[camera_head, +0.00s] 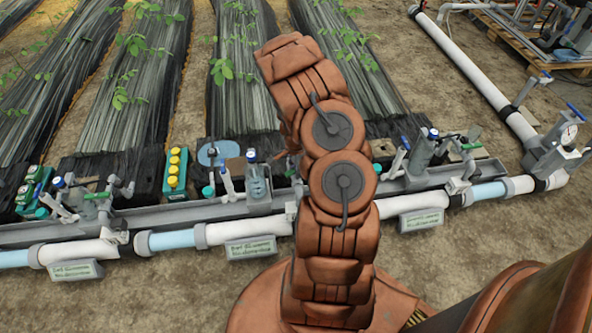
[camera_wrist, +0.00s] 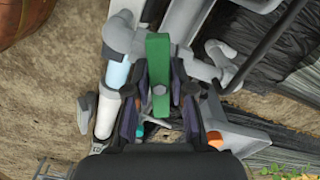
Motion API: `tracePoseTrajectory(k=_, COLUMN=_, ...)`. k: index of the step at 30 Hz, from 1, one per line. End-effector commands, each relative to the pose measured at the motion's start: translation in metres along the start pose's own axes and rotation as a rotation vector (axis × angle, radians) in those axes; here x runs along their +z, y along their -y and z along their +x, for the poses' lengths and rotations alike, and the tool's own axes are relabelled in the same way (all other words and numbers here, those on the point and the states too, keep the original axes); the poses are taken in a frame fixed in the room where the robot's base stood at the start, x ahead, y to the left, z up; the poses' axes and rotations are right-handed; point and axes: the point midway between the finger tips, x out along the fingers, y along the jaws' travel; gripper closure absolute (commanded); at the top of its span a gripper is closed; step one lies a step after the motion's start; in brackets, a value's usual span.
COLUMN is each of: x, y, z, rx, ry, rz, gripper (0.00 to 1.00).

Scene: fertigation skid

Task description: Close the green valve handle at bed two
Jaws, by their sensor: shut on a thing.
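In the wrist view, the green valve handle (camera_wrist: 158,60) is a flat bar running up and down the picture between the two dark fingers of my gripper (camera_wrist: 160,92). The fingers are shut on it, one on each side. A round grey pivot shows on the bar between the fingers. The handle sits over grey valve fittings and a white pipe. In the head view my arm hides my gripper and this handle, so I cannot tell the bed from there.
In the head view, other green handles show on the left valve (camera_head: 97,195) and right valve (camera_head: 472,146). A white and blue pipe (camera_head: 265,230) runs across, with small signs (camera_head: 251,248) in front. A teal box with yellow knobs (camera_head: 175,171) stands left. Bare soil lies in front.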

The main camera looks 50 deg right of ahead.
Motion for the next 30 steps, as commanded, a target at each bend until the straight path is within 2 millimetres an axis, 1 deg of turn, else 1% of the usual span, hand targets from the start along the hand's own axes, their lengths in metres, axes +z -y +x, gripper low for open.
tracePoseTrajectory(k=9, x=0.0001, y=0.001, z=-0.0001, rx=-0.002, ry=0.0, rz=0.33, gripper=1.0)
tracePoseTrajectory(k=15, x=0.0002, y=0.0009, z=-0.0001, rx=-0.002, ry=0.001, rz=0.515, gripper=1.0)
tracePoseTrajectory(k=19, x=0.0, y=0.0007, z=-0.0002, rx=-0.001, ry=0.001, rz=0.566, gripper=1.0)
tracePoseTrajectory(k=25, x=-0.0003, y=0.0005, z=-0.0003, rx=-0.001, ry=0.0, rz=0.569, gripper=1.0)
tracePoseTrajectory(k=26, x=-0.0004, y=0.0005, z=-0.0003, rx=-0.001, ry=0.0, rz=0.569, gripper=0.73)
tracePoseTrajectory(k=30, x=-0.0004, y=0.0003, z=-0.0002, rx=-0.001, ry=0.0, rz=0.568, gripper=0.58)
